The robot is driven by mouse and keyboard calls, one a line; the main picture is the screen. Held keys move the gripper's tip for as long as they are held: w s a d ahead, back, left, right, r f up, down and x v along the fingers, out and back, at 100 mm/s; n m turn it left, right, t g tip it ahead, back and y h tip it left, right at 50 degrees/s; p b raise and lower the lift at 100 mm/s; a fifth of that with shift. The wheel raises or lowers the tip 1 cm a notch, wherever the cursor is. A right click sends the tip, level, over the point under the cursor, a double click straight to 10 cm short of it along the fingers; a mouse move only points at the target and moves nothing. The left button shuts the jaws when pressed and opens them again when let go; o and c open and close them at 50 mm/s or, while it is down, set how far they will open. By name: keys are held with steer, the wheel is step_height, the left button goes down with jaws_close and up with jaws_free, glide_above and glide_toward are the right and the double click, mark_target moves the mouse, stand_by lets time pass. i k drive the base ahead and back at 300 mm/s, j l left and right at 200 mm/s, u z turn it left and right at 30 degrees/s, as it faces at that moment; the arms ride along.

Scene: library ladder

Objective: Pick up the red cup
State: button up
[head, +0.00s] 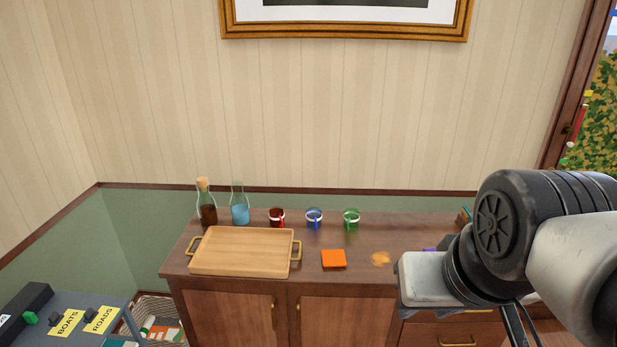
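The red cup (277,217) stands upright near the back of the wooden cabinet top (220,235), just behind the wooden tray. A blue cup (314,218) and a green cup (351,219) stand in a row to its right. My arm fills the lower right of the head view. My gripper's fingers are not clearly shown; a thin dark part runs off the bottom edge below my wrist. The arm is well to the right of the red cup and apart from it.
A wooden tray (240,252) with brass handles lies in front of the red cup. A corked brown bottle (207,207) and a blue flask (240,211) stand left.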

mark_target(278, 220)
steer(key=i+j, duration=1.4)
steer(key=j, duration=0.25)
